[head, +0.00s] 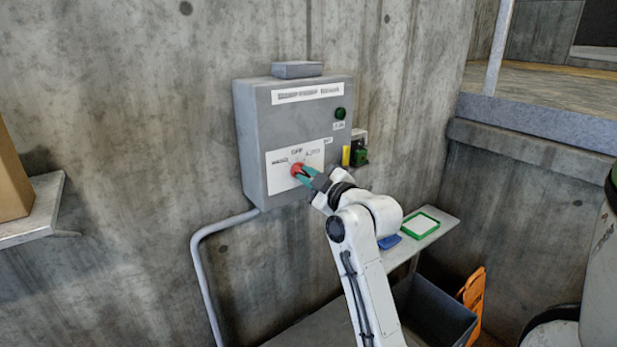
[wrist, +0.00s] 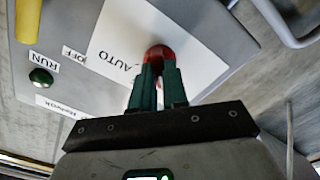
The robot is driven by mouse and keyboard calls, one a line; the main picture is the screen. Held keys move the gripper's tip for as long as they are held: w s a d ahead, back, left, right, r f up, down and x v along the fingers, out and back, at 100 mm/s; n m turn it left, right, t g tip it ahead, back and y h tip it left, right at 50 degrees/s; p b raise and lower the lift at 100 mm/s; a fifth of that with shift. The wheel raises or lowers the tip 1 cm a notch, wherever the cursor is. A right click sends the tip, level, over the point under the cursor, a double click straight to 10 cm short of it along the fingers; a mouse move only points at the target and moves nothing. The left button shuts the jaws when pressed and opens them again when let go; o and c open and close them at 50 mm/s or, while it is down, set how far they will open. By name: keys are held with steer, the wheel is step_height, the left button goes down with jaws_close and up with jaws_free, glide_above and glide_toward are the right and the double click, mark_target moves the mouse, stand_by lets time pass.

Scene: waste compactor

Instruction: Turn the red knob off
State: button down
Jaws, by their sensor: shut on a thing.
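The red knob (head: 297,169) sits on a white label plate (head: 318,155) on the front of a grey control box (head: 253,118). The plate has "OFF" at the top and other positions to either side, "AUTO" at one of them. My gripper (head: 301,173) reaches the knob from the lower right, its green fingers shut on it. In the wrist view the red knob (wrist: 158,52) shows between the fingertips (wrist: 157,68). The fingers hide part of the knob, so I cannot tell which position it points to.
A green button (head: 340,114) and a yellow item (head: 346,156) are on the box's right. A shelf (head: 440,219) with a green-framed tray (head: 420,225) stands lower right, above a dark bin (head: 433,308). A cardboard box (head: 10,180) sits on a left ledge.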

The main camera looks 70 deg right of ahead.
stand_by(0.4)
steer(key=m+p, duration=0.1)
steer(key=m, duration=0.3)
steer(key=shift+m+p, duration=0.3)
steer(key=shift+m, duration=0.1)
steer(key=shift+m+p, duration=0.7)
steer(key=shift+m, duration=1.2)
steer(key=c, duration=1.1)
jaws_free()
steer(key=shift+c, duration=0.2)
steer(key=b+v, duration=0.2)
steer(key=v, duration=0.9)
